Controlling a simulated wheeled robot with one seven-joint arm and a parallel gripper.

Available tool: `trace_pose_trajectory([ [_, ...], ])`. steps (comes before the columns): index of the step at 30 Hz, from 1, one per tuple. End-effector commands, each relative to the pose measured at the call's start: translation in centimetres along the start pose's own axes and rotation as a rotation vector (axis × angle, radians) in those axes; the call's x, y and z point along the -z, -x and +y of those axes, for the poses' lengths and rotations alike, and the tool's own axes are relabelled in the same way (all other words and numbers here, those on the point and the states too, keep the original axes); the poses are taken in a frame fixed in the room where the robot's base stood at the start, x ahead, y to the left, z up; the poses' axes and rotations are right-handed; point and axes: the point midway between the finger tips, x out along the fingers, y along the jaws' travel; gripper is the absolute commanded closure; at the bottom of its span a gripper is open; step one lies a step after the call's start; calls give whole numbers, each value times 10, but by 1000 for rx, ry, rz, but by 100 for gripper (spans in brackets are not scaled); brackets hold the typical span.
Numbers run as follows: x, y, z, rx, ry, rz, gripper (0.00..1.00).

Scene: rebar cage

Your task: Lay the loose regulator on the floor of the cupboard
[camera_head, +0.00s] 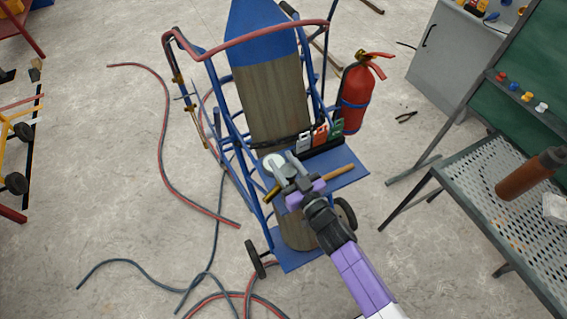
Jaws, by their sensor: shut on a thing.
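The regulator (270,164), with a pale round gauge face and a bit of brass below it, is at the fingertips of my gripper (283,172). My gripper is shut on it, above the blue shelf of the cylinder trolley; the fingers hide part of it. I cannot tell whether it touches the shelf. A grey cupboard (447,62) with a dark handle stands at the upper right. Its inside and floor do not show, and its front looks closed.
The blue trolley (352,172) carries a tall cylinder (268,100) and a red extinguisher (357,97). Red and dark hoses (163,135) lie on the concrete floor at left. A perforated bench (480,190) and green board (530,70) stand at right, near the cupboard.

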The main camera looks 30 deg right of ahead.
Motion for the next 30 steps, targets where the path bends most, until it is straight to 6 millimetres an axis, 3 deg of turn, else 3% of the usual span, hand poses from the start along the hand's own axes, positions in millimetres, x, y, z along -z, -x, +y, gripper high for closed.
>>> trace_pose_trajectory([
  [5, -1, -1, 0, 1, -1, 6, 100],
  [6, -3, 0, 0, 0, 0, -1, 53],
  [9, -3, 0, 0, 0, 0, -1, 39],
  [20, 1, 0, 0, 0, 0, -1, 39],
  [25, -2, 22, 0, 0, 0, -4, 39],
  [30, -3, 56, 0, 0, 1, -5, 39],
])
